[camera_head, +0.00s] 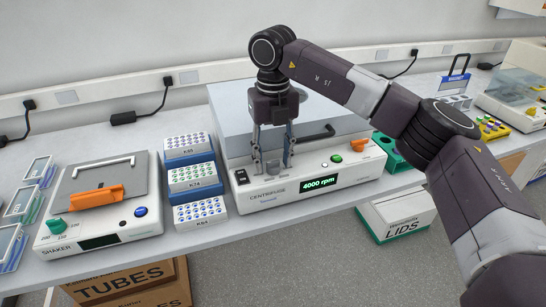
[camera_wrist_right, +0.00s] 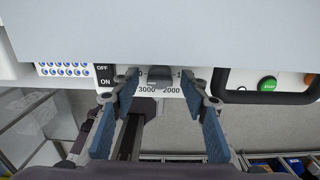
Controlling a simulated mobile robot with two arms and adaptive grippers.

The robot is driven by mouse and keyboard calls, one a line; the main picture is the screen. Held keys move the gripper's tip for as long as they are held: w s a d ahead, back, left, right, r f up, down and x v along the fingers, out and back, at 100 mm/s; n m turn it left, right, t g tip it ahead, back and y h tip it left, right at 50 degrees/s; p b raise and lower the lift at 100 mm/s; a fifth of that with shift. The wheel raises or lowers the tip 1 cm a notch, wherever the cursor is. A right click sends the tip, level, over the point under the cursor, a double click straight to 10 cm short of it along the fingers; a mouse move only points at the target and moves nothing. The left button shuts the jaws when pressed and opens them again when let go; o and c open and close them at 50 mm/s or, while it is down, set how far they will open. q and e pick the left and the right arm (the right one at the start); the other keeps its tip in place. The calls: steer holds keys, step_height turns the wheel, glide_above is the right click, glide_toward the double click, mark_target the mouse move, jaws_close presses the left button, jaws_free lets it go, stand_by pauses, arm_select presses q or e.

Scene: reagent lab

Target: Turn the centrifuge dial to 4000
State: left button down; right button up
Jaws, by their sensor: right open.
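The centrifuge (camera_head: 228,120) stands on the bench in the middle of the head view, and its green display (camera_head: 318,184) reads 4000 rpm. My right gripper (camera_head: 272,162) points down at the left part of its front panel. Its fingers are open, one on each side of the grey dial (camera_wrist_right: 160,73), which shows between them in the right wrist view. I cannot tell whether they touch it. My left gripper is not in view.
A power switch (camera_head: 241,177) and a green start button (camera_head: 336,158) flank the dial area. An orange latch (camera_head: 358,145) sits at the right. Blue vial racks (camera_head: 192,178) and a shaker (camera_head: 148,222) stand to the left. A LIDS box (camera_head: 404,224) is below the bench edge.

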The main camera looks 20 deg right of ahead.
step_height(320, 180, up, 12)
stand_by(0.4)
